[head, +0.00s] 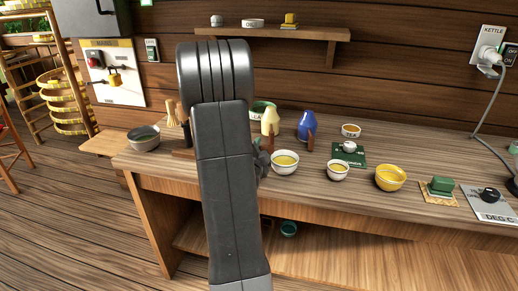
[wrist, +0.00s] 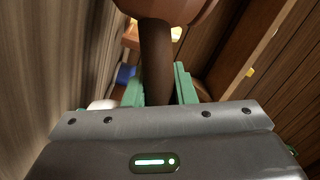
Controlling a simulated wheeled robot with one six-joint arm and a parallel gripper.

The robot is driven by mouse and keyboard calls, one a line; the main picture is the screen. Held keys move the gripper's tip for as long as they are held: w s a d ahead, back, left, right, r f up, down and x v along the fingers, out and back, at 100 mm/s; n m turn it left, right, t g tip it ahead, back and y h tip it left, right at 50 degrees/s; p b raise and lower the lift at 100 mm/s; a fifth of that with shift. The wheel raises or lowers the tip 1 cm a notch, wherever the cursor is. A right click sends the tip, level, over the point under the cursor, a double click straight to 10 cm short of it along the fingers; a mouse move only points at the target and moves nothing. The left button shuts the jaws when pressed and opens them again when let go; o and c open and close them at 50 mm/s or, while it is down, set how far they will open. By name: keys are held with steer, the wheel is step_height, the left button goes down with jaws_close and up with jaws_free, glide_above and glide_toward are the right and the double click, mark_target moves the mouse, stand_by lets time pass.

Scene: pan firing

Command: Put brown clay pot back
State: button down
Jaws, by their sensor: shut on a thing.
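In the wrist view, my gripper (wrist: 160,84) has its green fingers on both sides of a dark brown stem or handle. This joins a reddish-brown rounded body, which I take for the brown clay pot (wrist: 178,9), cut off by the top edge. The gripper is shut on it. In the head view my arm covers the gripper and the held pot, so its height above the bench cannot be told.
A wall shelf (head: 235,34) is above. Bare bench shows along the front.

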steer(key=shift+f+b, duration=0.15)
steer(key=shift+b, duration=0.2)
steer(key=c, duration=1.2)
jaws_free()
steer(key=shift+r+p, duration=0.25)
steer(key=shift+p, duration=0.15)
steer(key=b+v, duration=0.1)
steer(key=v, duration=1.1)
steer(key=shift+f+b, duration=0.1)
steer(key=shift+b, duration=0.25)
